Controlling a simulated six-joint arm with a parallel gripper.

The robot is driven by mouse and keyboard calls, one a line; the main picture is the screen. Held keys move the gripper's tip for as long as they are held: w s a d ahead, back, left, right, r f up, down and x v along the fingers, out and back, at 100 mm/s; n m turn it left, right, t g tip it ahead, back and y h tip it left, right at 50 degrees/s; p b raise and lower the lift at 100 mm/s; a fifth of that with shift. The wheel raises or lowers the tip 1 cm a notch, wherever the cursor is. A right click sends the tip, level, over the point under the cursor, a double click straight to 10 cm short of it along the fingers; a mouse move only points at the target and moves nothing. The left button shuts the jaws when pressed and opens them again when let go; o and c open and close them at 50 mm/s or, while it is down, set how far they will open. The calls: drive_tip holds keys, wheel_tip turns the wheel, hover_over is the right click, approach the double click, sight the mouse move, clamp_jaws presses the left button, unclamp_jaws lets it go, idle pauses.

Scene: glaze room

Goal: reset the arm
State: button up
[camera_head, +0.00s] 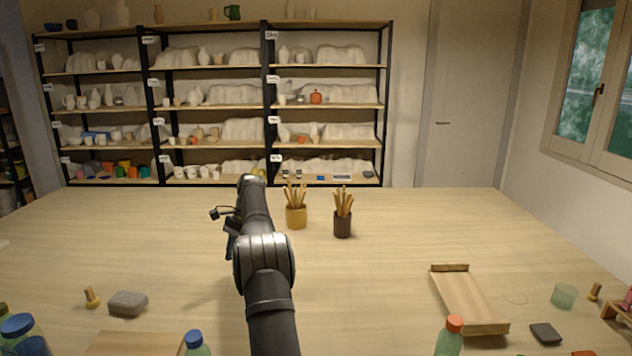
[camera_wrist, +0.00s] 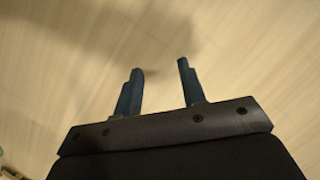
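My gripper (camera_wrist: 160,80) shows in the wrist view with its two dark blue fingers apart and nothing between them. It faces the bare wooden table (camera_wrist: 60,70), and a soft shadow falls on the wood beyond the fingers. In the head view my arm reaches out over the middle of the table, and the gripper (camera_head: 230,240) is partly hidden behind the arm on its left side.
A yellow cup (camera_head: 296,217) and a dark cup (camera_head: 342,226), both holding wooden tools, stand right of my arm. A grey block (camera_head: 128,303) lies left. A wooden tray (camera_head: 465,300) and an orange-capped bottle (camera_head: 450,338) are at right. The table's left middle is clear.

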drive_tip(key=d+n, duration=0.1)
drive_tip(key=d, duration=0.4)
drive_tip(key=d+f+n+h, duration=0.1)
drive_tip(key=d+n, duration=0.1)
drive_tip(key=d, duration=0.3)
drive_tip(key=d+n, duration=0.2)
drive_tip(key=d, duration=0.4)
drive_tip(key=shift+w+f+g+h, duration=0.2)
drive_tip(key=shift+f+g+h, duration=0.2)
drive_tip(key=o, duration=0.4)
